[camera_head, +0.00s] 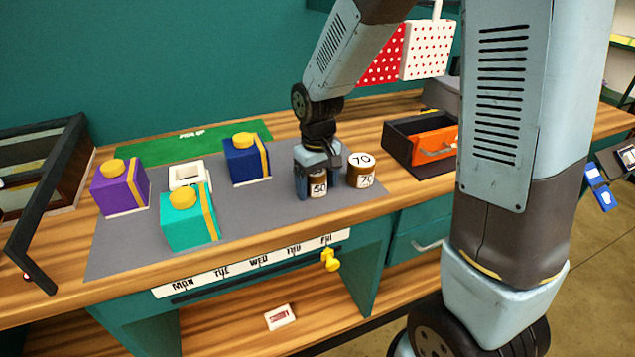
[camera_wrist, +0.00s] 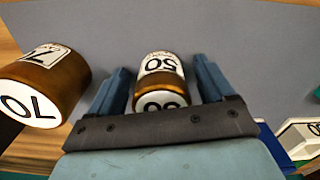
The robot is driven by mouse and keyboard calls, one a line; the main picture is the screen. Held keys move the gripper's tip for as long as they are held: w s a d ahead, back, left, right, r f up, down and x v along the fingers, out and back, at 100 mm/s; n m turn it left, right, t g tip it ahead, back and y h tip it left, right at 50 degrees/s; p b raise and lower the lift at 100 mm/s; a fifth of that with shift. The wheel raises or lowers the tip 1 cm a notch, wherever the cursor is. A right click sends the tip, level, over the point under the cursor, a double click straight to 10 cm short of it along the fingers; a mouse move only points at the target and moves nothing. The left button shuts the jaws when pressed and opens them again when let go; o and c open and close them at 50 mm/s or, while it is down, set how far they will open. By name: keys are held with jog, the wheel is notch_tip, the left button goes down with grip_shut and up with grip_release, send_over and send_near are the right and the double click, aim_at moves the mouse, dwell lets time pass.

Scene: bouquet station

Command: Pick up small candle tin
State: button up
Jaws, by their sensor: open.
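A small brown candle tin labelled 50 (camera_head: 318,184) stands on the grey mat (camera_head: 258,215). It also shows in the wrist view (camera_wrist: 160,79), between the two blue fingers. My gripper (camera_head: 318,190) is open and lowered around this tin, pointing down, with a visible gap to each finger in the wrist view (camera_wrist: 160,85). A larger brown tin labelled 70 (camera_head: 361,172) stands just right of my gripper. In the wrist view this larger tin (camera_wrist: 48,84) is at the left, outside the fingers.
Blue (camera_head: 243,163), purple (camera_head: 118,187) and teal (camera_head: 187,220) boxes and a white square dish (camera_head: 188,176) stand left on the mat. An open orange drawer (camera_head: 434,144) is at the right. A weekday strip (camera_head: 250,263) runs along the front edge.

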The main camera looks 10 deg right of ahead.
jog(key=c, duration=1.2)
jog(key=shift+o, duration=0.2)
jog(key=shift+r, duration=0.1)
